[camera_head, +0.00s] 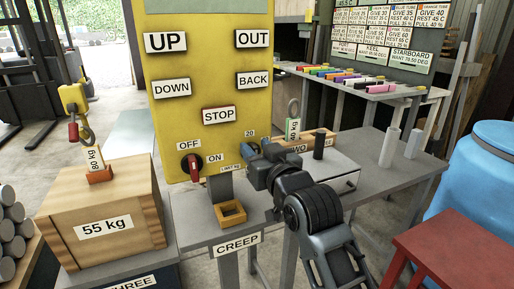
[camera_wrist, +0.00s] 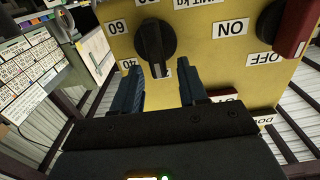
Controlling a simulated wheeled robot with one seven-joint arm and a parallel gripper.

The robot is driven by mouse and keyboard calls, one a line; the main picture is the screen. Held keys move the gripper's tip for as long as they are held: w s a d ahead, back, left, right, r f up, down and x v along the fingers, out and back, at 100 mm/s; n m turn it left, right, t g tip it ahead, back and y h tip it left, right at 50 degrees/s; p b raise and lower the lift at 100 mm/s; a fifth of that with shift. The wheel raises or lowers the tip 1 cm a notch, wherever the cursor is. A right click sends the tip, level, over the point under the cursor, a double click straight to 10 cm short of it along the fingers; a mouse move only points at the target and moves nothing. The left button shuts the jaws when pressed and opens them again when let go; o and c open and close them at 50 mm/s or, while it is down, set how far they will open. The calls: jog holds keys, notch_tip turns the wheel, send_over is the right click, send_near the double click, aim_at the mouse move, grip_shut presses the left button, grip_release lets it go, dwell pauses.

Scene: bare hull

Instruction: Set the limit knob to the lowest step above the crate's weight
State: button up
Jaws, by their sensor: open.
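The crate (camera_head: 100,225) at the left is wooden and carries a 55 kg label. The limit knob (camera_wrist: 155,42) is black and sits on the yellow panel, which appears upside down in the wrist view. Its white-marked end points down in that view, near the 40 label (camera_wrist: 130,64); the 60 label (camera_wrist: 117,27) is farther up its left side. A label reading 20 (camera_head: 249,133) shows in the head view, where my arm hides the knob. My gripper (camera_wrist: 160,78) is open and empty in front of the panel, fingers apart, just below the knob in the wrist view.
A red OFF/ON switch (camera_head: 191,166) sits left of my gripper. STOP, UP, DOWN, OUT and BACK labels are above. A yellow hook (camera_head: 73,99) hangs over the crate. A blue barrel (camera_head: 485,180) stands right.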

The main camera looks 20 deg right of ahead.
jog(key=shift+w, duration=0.2)
grip_shut()
dwell(0.3)
